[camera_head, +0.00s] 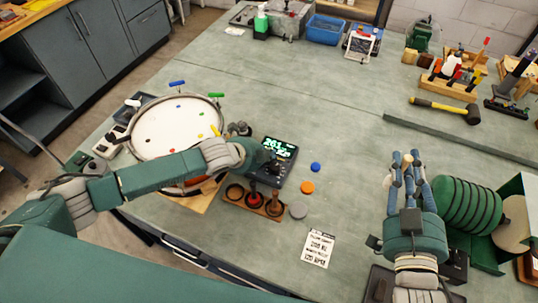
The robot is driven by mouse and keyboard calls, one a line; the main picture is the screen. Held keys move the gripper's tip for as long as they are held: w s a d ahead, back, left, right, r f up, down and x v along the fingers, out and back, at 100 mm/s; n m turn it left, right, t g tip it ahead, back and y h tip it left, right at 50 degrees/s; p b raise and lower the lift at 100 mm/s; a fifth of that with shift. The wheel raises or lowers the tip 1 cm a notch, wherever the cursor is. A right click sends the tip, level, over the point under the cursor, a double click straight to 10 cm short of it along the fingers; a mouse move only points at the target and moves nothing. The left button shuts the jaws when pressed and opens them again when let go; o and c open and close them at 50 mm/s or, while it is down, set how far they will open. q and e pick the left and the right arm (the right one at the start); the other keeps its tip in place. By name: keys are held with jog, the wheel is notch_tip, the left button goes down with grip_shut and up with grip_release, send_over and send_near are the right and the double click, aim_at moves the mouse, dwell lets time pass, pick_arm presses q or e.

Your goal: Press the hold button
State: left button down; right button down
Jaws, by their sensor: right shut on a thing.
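A dark handheld meter (287,153) with a lit green display lies on the bench right of the drum. Its buttons are too small and too covered to tell apart, so I cannot pick out the hold button. My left gripper (268,164) reaches across the drum and is over the lower left part of the meter; I cannot tell if it touches. Its fingers are too dark to read. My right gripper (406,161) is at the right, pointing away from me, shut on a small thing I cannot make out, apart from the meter.
A white drum (172,128) with coloured marks lies under my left arm. A wooden holder (233,203), blue, orange and grey discs and a printed card (318,248) lie near the meter. The bench middle is clear.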

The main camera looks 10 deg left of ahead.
pick_arm(q)
jog(key=shift+f, duration=0.1)
dwell(0.3)
jog(key=shift+r+p, duration=0.55)
jog(key=shift+p, duration=0.15)
pick_arm(e)
jog(key=shift+r, duration=0.7)
pick_arm(q)
jog(key=shift+r, duration=0.1)
